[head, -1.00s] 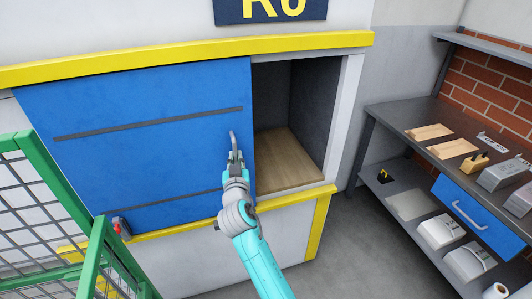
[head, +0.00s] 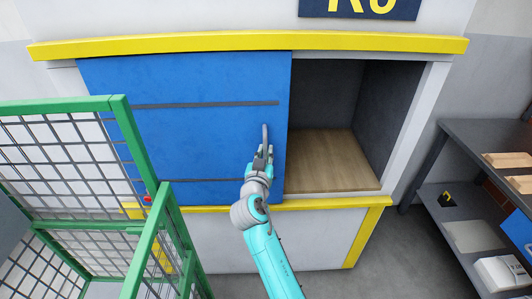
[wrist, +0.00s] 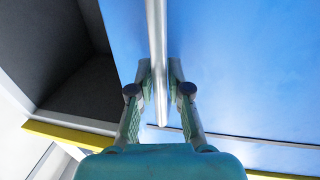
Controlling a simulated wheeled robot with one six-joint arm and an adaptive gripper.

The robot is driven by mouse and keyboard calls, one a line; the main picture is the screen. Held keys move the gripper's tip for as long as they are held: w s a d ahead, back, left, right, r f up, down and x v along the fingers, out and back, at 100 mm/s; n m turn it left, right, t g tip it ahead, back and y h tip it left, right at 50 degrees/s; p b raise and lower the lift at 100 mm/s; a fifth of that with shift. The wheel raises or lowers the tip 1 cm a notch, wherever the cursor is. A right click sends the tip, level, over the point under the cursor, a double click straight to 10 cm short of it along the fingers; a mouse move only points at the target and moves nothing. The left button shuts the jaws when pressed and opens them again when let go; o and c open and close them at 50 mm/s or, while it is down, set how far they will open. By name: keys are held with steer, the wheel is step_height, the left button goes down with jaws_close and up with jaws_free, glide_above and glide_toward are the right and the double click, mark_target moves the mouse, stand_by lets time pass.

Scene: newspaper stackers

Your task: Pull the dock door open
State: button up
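The blue dock door (head: 190,135) covers the left part of the bay in the head view. To its right the bay stands open, showing dark inner walls and a wooden floor (head: 325,160). A thin upright grey handle (head: 265,133) sits near the door's right edge. My gripper (head: 263,154) is at the handle's lower part. In the wrist view the two fingers of my gripper (wrist: 160,75) lie close on either side of the handle (wrist: 157,35) and appear shut on it. Small contact gaps are too fine to tell.
A green mesh fence (head: 125,130) stands at the left, close in front of the door's lower left. A grey workbench (head: 480,140) with a lower shelf is at the right. A yellow beam (head: 250,45) runs above the bay. Floor between bay and bench is clear.

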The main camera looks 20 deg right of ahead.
steer(key=shift+o, duration=1)
steer(key=v, duration=1.2)
steer(key=s+d+f+n+y, duration=0.1)
steer(key=s+f+n+y, duration=0.6)
steer(key=s+f, duration=1.3)
steer(key=s+r+y, duration=0.1)
steer(key=s+r, duration=0.3)
steer(key=s, duration=0.9)
steer(key=s+r+m+g, duration=0.1)
steer(key=s+r, duration=0.3)
steer(key=s, duration=1)
steer(key=shift+s+d+r+y, duration=0.3)
steer(key=shift+d+r+y, duration=0.1)
